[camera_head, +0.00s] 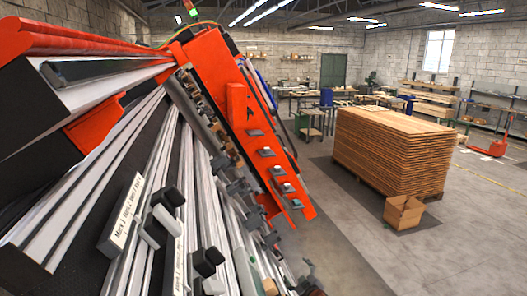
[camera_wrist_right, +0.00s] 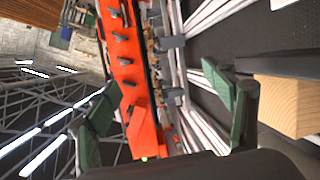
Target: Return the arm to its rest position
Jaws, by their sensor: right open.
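My right gripper (camera_wrist_right: 165,88) shows in the right wrist view with its two green-grey fingers spread wide apart and nothing between them. A pale wooden block (camera_wrist_right: 290,100) lies beyond the finger on the right side of that view. I cannot tell whether that finger touches it. In the head view I cannot clearly pick out the right gripper among the crowded parts at the bottom. My left gripper is not in view.
An orange gantry beam (camera_head: 235,110) with several clamps runs close in front; it also fills the middle of the wrist view (camera_wrist_right: 128,65). Metal rails (camera_head: 60,215) spread at the left. A stack of boards (camera_head: 390,150) and a cardboard box (camera_head: 403,212) stand right. Floor there is open.

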